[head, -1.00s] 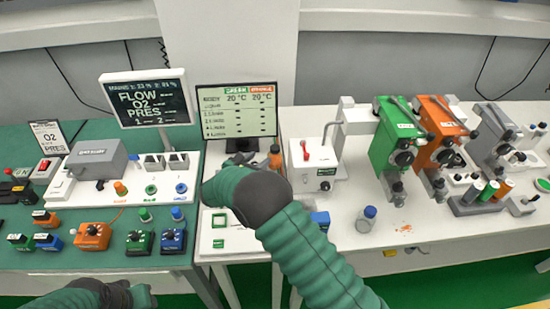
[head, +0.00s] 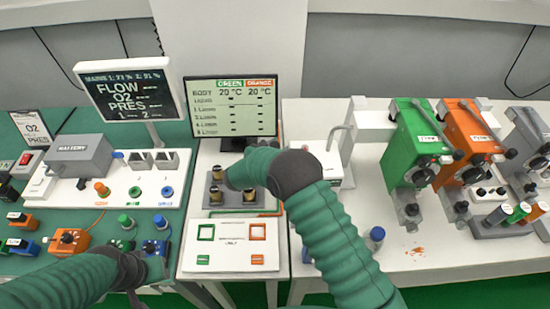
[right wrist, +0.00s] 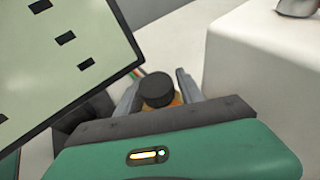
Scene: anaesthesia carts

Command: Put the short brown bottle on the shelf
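The short brown bottle (right wrist: 158,90) shows in the right wrist view as a round black cap above an orange-brown body. It stands between the fingers of my right gripper (right wrist: 158,83). The fingers are spread on either side of it, and I see no clear grip. In the head view my right arm hides the bottle and the right fingertips beside the monitor (head: 233,108). My left gripper (head: 150,265) is low over the left bench, its fingers unclear. I cannot pick out the shelf with certainty.
A white box (right wrist: 265,60) is close on the gripper's right. A blue-capped bottle (head: 377,235) and the green device (head: 415,145) stand right. The white bench between them has free room.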

